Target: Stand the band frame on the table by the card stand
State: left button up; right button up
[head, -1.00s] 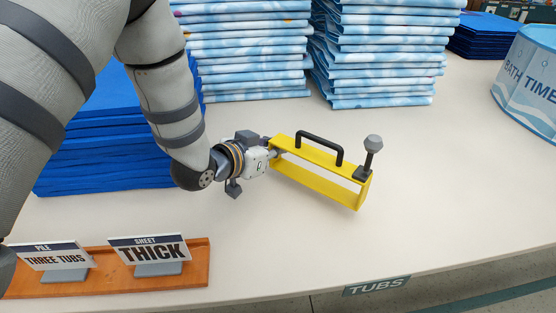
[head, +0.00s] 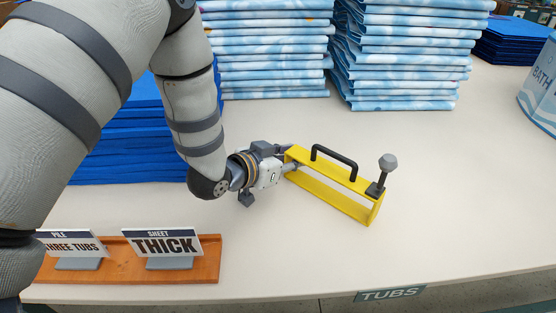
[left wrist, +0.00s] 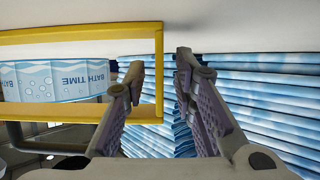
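The band frame (head: 330,199) is a yellow rectangular frame with a black handle and a grey knob on a post at its right end. My left gripper (head: 289,163) is at its left end, one finger on each side of the end bar, and holds it. In the left wrist view the frame's end bar (left wrist: 159,75) runs between the fingers (left wrist: 160,72); some space shows beside the bar. I cannot tell whether the frame touches the table. The card stand (head: 207,269), a wooden base with two cards, is at the front left. My right gripper is not in view.
Light-blue folded stacks (head: 405,75) stand behind the frame, and a dark-blue stack (head: 120,155) stands behind my left arm. A "BATH TIME" tub (head: 540,88) is at the far right. The table (head: 290,245) is clear between the card stand and the frame.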

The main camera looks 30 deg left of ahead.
pick_arm(q)
jog(key=p+v, duration=0.1)
jog(key=v, duration=0.9)
jog(key=shift+s+r+p, duration=0.2)
jog(key=shift+r+p, duration=0.1)
jog(key=shift+p, duration=0.1)
jog(key=shift+s+a, duration=0.1)
jog(key=shift+s, duration=0.45)
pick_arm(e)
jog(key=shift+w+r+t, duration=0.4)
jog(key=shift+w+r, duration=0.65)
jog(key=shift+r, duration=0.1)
